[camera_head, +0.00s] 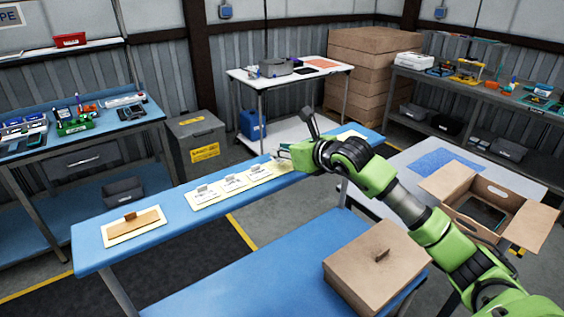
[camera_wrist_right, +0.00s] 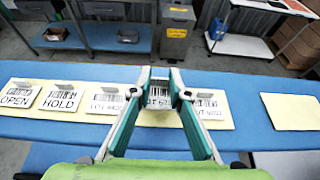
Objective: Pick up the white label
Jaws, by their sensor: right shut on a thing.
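My right gripper (camera_head: 285,152) is over the far part of the long blue table (camera_head: 174,228). In the right wrist view its green fingers (camera_wrist_right: 161,88) are shut on a white label (camera_wrist_right: 160,101) with a barcode and black print. The fingers partly hide the print. A pale yellow pad (camera_wrist_right: 157,119) is beneath this label; I cannot tell whether the two touch. Other white labels stand on pads to its left, reading HOLD (camera_wrist_right: 62,100) and OPEN (camera_wrist_right: 18,96), with a LOT label (camera_wrist_right: 106,103) nearer. Another label (camera_wrist_right: 209,108) is just to its right. My left gripper is not in view.
A bare yellow pad (camera_wrist_right: 291,111) lies farther right. A brown piece on a cream pad (camera_head: 117,239) lies at the table's near left. A closed carton (camera_head: 372,266) and an open carton (camera_head: 462,187) are on the right. Blue table surface is clear between pads.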

